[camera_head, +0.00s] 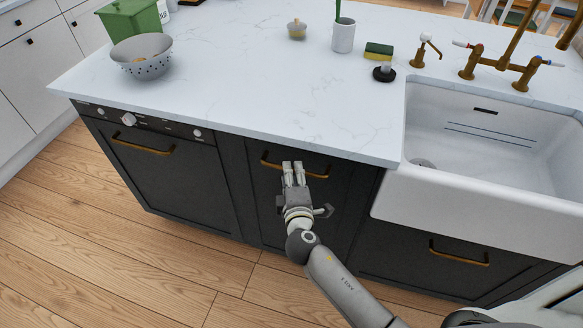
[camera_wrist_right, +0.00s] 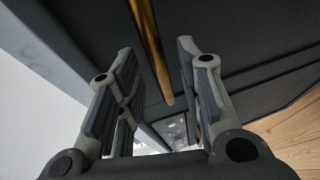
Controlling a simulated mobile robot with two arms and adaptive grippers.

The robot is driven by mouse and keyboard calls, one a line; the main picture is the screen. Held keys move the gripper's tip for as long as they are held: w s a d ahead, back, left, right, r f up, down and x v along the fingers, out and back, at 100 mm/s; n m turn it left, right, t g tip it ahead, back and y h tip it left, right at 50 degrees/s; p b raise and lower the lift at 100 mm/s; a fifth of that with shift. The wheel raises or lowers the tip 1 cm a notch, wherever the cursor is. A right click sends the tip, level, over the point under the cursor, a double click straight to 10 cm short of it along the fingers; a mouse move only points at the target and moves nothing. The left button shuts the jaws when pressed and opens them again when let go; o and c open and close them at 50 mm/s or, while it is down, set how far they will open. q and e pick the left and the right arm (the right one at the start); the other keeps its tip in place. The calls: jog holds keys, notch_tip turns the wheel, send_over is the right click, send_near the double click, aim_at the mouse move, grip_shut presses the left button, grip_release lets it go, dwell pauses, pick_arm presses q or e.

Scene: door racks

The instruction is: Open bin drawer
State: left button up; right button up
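The bin drawer is the dark cabinet front (camera_head: 266,205) below the counter, between the appliance and the sink; it looks closed, flush with its neighbours. Its brass bar handle (camera_head: 271,163) runs along the top of the front, with its middle partly hidden by my right gripper. My right gripper (camera_head: 293,168) is at the handle, fingers pointing at the front. In the right wrist view its two fingers (camera_wrist_right: 155,85) are apart and the brass handle (camera_wrist_right: 152,45) shows in the gap between them. I cannot tell whether a finger touches it. My left gripper is not in view.
The white counter edge (camera_head: 250,132) overhangs just above the handle. A dark appliance (camera_head: 165,175) with a brass handle is to the left. The white sink (camera_head: 470,205) juts out to the right. The wooden floor (camera_head: 130,270) in front is clear.

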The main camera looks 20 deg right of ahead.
jog(key=shift+x, duration=1.35)
jog(key=shift+c, duration=0.3)
grip_shut()
